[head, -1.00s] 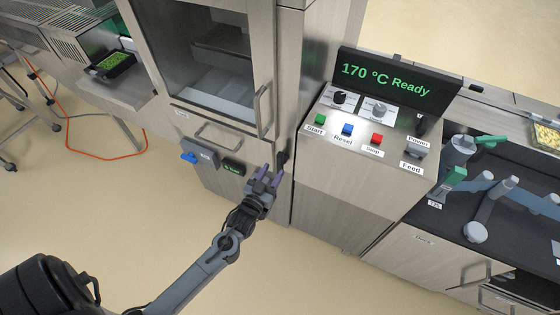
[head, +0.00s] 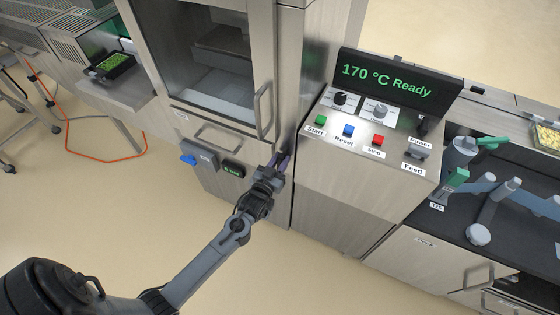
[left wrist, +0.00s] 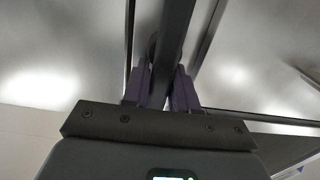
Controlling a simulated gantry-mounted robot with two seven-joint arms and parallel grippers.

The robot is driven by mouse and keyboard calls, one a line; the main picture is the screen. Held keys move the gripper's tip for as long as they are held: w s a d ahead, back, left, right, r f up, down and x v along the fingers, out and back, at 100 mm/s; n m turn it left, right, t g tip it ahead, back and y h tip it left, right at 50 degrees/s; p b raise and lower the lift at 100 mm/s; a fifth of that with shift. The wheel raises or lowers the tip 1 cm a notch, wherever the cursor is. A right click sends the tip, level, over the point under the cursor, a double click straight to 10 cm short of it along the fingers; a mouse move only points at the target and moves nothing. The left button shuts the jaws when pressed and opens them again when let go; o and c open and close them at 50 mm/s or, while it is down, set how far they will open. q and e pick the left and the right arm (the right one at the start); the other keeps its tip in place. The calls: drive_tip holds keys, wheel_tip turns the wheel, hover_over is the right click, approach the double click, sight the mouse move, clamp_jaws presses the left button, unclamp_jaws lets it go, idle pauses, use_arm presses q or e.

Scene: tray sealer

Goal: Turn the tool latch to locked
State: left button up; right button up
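The tool latch is a dark lever on the steel front of the sealer, right of the green-lit display; in the head view my gripper largely hides it. In the left wrist view it shows as a dark bar (left wrist: 176,38) running between my fingers. My left gripper (head: 279,160) is at the latch, its purple fingers one on each side of the bar; they also show in the left wrist view (left wrist: 161,80). I cannot tell whether the fingers press on the bar or stand slightly apart. My right gripper is out of view.
The control console (head: 372,165) juts out to the right. The floor to the lower left is clear.

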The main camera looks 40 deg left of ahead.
sight(291, 160)
use_arm(q)
clamp_jaws()
drive_tip(key=shift+w+d+r+m+p, duration=0.1)
drive_tip(key=shift+d+m+p, duration=0.1)
drive_tip(key=shift+m+p, duration=0.5)
drive_tip(key=shift+d+r+m+p, duration=0.1)
drive_tip(key=shift+d+m+p, duration=0.05)
drive_tip(key=shift+m+p, duration=0.5)
drive_tip(key=f+m+p, duration=0.1)
drive_tip(key=m, duration=0.4)
drive_tip(key=d+f+m+p, duration=0.1)
drive_tip(key=m+p, duration=0.1)
drive_tip(key=m, duration=0.3)
drive_tip(key=m+p, duration=0.2)
drive_tip(key=m, duration=0.3)
drive_tip(key=shift+w+d+f, duration=0.25)
drive_tip(key=shift+d+f, duration=0.15)
drive_tip(key=shift+m+p, duration=0.25)
drive_tip(key=shift+p, duration=0.05)
